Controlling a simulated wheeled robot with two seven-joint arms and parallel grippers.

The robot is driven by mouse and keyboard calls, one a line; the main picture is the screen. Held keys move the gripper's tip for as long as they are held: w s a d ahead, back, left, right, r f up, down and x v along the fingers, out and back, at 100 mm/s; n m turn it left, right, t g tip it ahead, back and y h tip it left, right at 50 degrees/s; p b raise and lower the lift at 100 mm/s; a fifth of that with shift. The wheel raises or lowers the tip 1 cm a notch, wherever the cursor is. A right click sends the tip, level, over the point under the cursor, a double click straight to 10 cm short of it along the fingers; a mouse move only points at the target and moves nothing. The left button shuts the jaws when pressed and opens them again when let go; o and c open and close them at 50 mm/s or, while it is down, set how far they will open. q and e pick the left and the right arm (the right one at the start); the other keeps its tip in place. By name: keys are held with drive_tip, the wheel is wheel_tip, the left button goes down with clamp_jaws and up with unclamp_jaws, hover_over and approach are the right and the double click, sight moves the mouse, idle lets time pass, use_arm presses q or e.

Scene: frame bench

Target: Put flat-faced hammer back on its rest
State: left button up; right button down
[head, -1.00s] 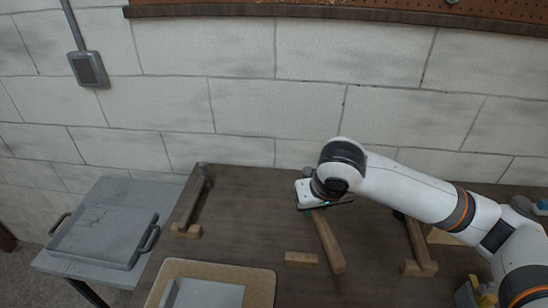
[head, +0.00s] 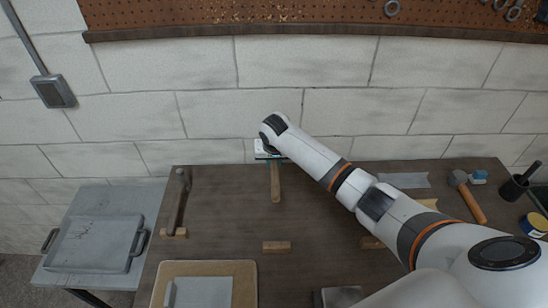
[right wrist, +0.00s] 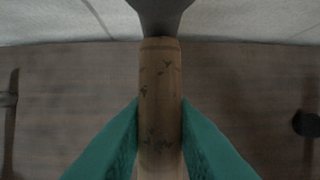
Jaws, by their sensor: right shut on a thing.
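My right gripper (head: 271,157) is near the back of the bench (head: 225,205), close to the wall. It is shut on a hammer with a pale wooden handle (head: 275,184), whose lower end points toward the bench front. In the right wrist view the teal fingers press both sides of the handle (right wrist: 160,95), and a grey metal part (right wrist: 160,14) sits at its far end. The striking face is out of view, so I cannot tell its shape. A small wooden rest block (head: 277,246) lies bare in front of the handle end. My left gripper is not in view.
A dark-handled tool (head: 178,205) lies at left on another wooden block (head: 174,234). An orange-handled hammer (head: 471,198) lies at right. A grey tray (head: 95,243) sits on the left side table. My right arm covers part of the bench's right half.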

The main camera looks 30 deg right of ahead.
sight(274, 168)
drive_tip(key=shift+f, duration=0.45)
drive_tip(key=shift+f+b, duration=1.7)
drive_tip(key=shift+f, duration=1.3)
drive_tip(key=shift+f+b, duration=0.8)
drive_tip(key=shift+f, duration=0.7)
drive_tip(key=c, duration=1.2)
unclamp_jaws()
drive_tip(key=shift+s, duration=0.1)
drive_tip(key=shift+o, duration=0.2)
drive_tip(key=b+v, duration=0.2)
drive_tip(key=v, duration=1)
drive_tip(key=shift+a, duration=0.1)
